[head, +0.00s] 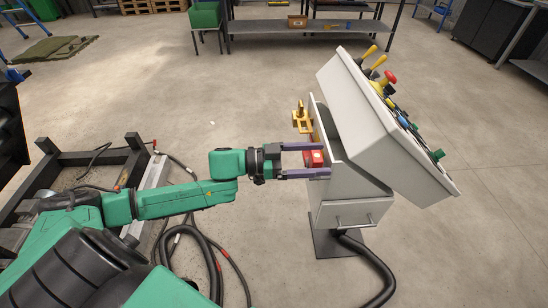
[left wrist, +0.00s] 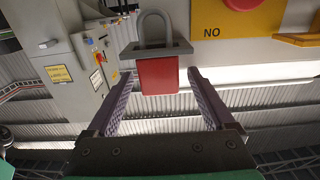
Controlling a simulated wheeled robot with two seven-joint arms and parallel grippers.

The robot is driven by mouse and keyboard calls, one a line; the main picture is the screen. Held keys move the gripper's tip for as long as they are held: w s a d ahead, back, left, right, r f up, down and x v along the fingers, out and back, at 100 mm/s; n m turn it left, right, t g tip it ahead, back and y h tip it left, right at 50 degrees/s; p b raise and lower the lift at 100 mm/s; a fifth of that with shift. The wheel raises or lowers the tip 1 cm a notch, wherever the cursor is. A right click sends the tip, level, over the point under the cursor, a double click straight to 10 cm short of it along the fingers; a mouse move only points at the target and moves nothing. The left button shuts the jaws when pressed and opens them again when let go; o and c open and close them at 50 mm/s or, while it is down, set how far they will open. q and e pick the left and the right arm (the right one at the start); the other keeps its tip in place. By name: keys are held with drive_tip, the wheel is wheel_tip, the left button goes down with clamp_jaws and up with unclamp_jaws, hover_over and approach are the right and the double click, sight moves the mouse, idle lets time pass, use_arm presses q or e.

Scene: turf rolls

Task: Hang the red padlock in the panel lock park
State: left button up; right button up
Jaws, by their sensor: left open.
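The red padlock (head: 314,158) is at the left side of the grey control panel (head: 345,185). In the left wrist view the padlock (left wrist: 158,76) hangs upright, its grey shackle rising above a dark grey ledge (left wrist: 184,48) and its red body below. I cannot tell whether the ledge belongs to the panel lock park. My left gripper (head: 325,158) is open. Its purple fingers reach to either side of the padlock body; in the left wrist view gaps show between the body and both fingers (left wrist: 160,72). My right gripper is out of view.
A yellow bracket (head: 301,120) stands out from the panel's left side. A yellow plate marked NO (left wrist: 211,16) is right of the padlock in the left wrist view. Levers and buttons (head: 381,80) top the console. Black cables lie on the floor. Floor behind the panel is clear.

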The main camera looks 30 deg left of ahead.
use_arm(q)
drive_tip(key=v, duration=0.5)
drive_tip(key=shift+p, duration=0.3)
drive_tip(key=p, duration=0.4)
approach(311, 159)
drive_tip(key=v, duration=0.3)
drive_tip(key=shift+s+a, duration=0.1)
drive_tip(key=shift+a, duration=0.05)
